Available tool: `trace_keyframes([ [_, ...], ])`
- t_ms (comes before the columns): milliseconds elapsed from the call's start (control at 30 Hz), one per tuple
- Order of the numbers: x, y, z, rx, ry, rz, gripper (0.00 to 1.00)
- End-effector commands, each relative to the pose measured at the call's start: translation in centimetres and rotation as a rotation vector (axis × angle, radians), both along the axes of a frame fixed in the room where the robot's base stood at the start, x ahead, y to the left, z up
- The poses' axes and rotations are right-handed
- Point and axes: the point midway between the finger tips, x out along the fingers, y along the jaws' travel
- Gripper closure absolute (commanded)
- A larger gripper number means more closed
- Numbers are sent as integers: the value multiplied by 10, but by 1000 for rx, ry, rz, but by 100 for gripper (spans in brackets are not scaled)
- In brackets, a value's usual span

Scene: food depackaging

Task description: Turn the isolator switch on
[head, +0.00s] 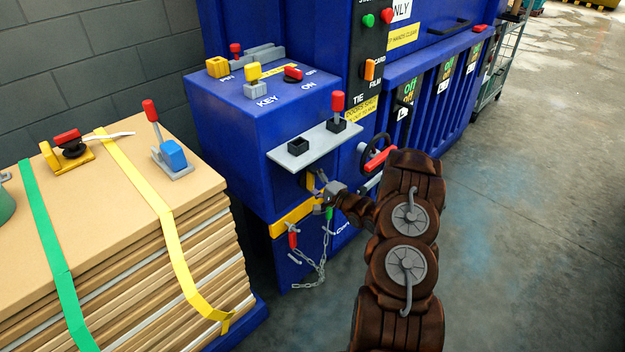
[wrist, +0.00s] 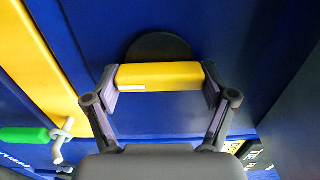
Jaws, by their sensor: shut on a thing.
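A yellow bar handle on a black round disc, which I take for the isolator switch (wrist: 160,76), is on the blue panel in the wrist view. It lies crosswise in that picture, with a small white mark towards its left end. My gripper (wrist: 158,82) is shut on it, one finger pad against each end. In the head view the switch (head: 310,182) is on the front of the blue cabinet, below the grey shelf, partly hidden by my gripper (head: 322,188). No on or off marking shows beside it.
The grey shelf (head: 305,152) juts out just above my gripper. A yellow bar (head: 292,218) with a hanging chain (head: 312,272) is below. The strapped board stack (head: 120,250) stands left; open floor lies right.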

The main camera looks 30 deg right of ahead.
Motion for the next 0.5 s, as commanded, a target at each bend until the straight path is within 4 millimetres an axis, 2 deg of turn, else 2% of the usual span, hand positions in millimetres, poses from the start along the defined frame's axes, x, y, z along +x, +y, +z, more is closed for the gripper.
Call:
trace_keyframes([
  [300, 0, -1, 0, 2, 0, -2, 52],
  [333, 0, -1, 0, 2, 0, -2, 14],
  [467, 0, 0, 0, 2, 0, -2, 0],
  [500, 0, 0, 0, 2, -1, -1, 0],
])
